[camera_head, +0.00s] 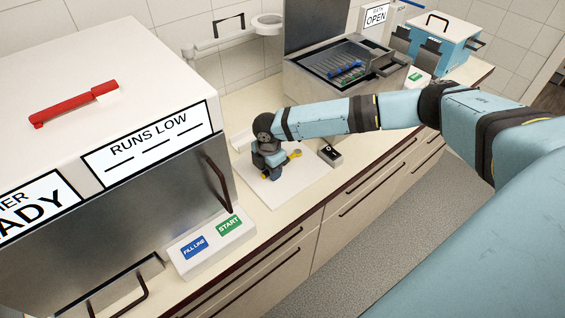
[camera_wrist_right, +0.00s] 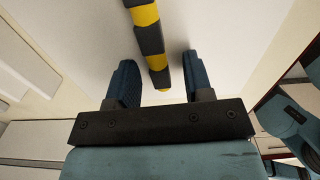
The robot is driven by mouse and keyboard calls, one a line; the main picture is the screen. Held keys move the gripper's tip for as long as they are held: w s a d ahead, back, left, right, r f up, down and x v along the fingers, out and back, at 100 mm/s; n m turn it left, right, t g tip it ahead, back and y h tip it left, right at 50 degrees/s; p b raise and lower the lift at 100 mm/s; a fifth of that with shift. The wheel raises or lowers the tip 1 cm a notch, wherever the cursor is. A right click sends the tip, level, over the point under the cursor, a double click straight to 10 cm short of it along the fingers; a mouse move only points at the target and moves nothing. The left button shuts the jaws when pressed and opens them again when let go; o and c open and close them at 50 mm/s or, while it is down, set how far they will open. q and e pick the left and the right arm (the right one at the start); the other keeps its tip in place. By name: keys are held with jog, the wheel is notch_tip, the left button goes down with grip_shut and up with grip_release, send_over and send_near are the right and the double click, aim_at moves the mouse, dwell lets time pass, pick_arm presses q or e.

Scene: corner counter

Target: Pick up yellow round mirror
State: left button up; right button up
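A yellow and black striped handle (camera_wrist_right: 148,30) runs down from the top edge of the right wrist view, over a pale surface. I take it to be part of the yellow round mirror; no round face shows there. My right gripper (camera_wrist_right: 158,70) is open, with a finger on either side of the handle's lower end and gaps at both sides. In the head view my right gripper (camera_head: 270,174) points down over a white board, and a small yellow piece (camera_head: 295,154) shows beside it. The gripper hides most of the rest. My left gripper is not in view.
The white board (camera_head: 290,194) lies on the counter, with a small black box (camera_head: 330,154) at its right. A large machine (camera_head: 110,190) stands at left, with a button panel (camera_head: 208,243) in front. An open grey unit (camera_head: 345,65) stands behind, and a blue box (camera_head: 450,40) at far right.

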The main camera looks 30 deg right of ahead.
grip_shut()
jog(key=shift+r, duration=0.2)
